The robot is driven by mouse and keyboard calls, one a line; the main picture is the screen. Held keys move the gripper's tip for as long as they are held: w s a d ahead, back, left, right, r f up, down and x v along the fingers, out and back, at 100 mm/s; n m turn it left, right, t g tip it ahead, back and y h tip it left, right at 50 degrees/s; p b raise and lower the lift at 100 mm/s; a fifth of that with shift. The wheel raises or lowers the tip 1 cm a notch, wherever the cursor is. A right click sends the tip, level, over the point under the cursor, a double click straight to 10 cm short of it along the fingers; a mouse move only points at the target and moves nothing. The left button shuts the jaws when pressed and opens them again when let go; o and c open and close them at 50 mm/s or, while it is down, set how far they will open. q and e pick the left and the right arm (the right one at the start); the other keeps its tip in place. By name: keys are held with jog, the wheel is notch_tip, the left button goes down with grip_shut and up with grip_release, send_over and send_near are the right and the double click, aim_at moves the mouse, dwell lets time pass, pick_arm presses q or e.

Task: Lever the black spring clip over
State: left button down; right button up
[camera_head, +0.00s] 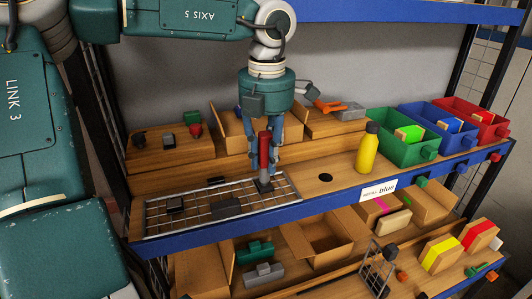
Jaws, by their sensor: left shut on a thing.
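My left gripper (272,165) points down over the wire rack (159,225) on the upper shelf, shut on an upright red handle (264,150). A dark block (264,185) sits right below the handle at the rack's right part; I cannot tell whether the two are joined. Another black block (175,205) and a grey block (226,207) lie on the rack to the left. I cannot tell which dark piece is the black spring clip. My right gripper is not in view.
Green (402,150), blue (434,138) and red (468,124) bins stand at the right. A yellow bottle (367,150) and a card reading "INSTALL blue" (378,190) stand before them. A wooden step with boxes is behind the rack.

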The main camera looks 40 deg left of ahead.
pick_arm(q)
jog(key=shift+a+f+g+h+p, duration=0.2)
jog(key=shift+a+g+h+p, duration=0.1)
jog(key=shift+p, duration=0.15)
notch_tip(320, 180, up, 7)
jog(key=p, duration=0.5)
jog(key=shift+w+r, duration=0.15)
jog(key=shift+w+a, duration=0.1)
jog(key=shift+w, duration=0.05)
